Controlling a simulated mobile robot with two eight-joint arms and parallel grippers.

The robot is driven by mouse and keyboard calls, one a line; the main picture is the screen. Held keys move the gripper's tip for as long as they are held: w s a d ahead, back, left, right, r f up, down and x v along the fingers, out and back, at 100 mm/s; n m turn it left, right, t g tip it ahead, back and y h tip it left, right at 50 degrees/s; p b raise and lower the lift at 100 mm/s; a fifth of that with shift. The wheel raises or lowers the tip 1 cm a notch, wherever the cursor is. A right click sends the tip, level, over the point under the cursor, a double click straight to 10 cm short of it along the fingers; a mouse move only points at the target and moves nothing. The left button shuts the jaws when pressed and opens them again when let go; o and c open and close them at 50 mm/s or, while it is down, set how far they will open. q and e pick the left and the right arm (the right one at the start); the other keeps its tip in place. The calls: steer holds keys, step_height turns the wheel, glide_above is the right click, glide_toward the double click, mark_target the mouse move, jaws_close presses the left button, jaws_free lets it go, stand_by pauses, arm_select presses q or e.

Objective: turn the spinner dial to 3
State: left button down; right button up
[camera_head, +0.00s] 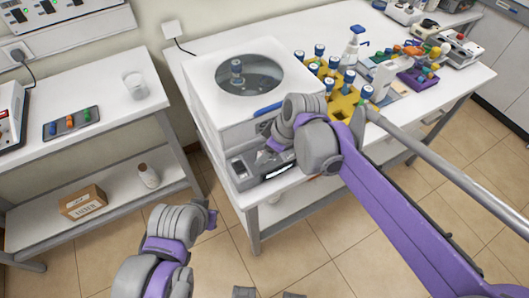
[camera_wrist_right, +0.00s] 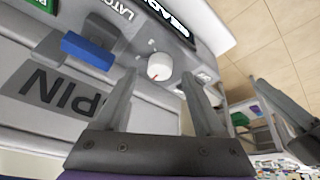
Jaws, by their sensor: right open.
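The spinner (camera_head: 213,128) is a white box with a round window in its lid, standing on the front left of the white bench. Contact with the dial cannot be told. In the head view the right wrist hides the dial. My left gripper (camera_head: 212,215) is low in front of the benches, away from the spinner; its jaws are unclear.
A blue latch (camera_wrist_right: 88,50) and SPIN lettering are beside the dial. A yellow rack (camera_head: 343,104) with several blue-capped bottles stands right of the spinner. A side table (camera_head: 120,108) on the left holds a beaker (camera_head: 134,84) and a small tray. Floor between is open.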

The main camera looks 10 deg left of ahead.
steer(key=shift+x, duration=0.85)
jaws_close()
